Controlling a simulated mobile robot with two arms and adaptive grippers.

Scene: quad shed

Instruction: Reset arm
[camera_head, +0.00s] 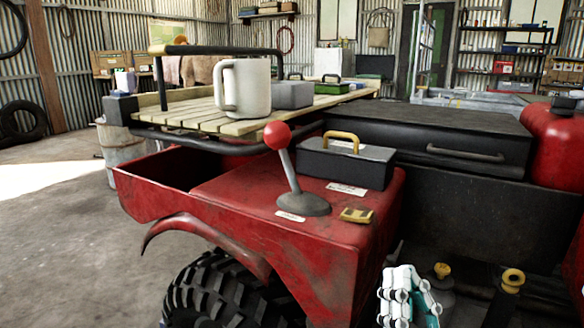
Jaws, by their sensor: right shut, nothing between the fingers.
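My right gripper (409,292) shows at the bottom, right of centre. Its white and teal fingers are shut with nothing between them. It is in front of the dark side of the vehicle, to the right of the red fender (330,240), and it looks clear of the things on top. My left gripper is out of view. The rest of my right arm is below the picture edge.
A lever with a red knob (277,135) stands on the fender beside a black box (346,162) with a yellow handle. A white mug (243,90) stands on the slatted wooden rack (190,117). A black case (430,140) lies at right. Open floor (60,230) is at left.

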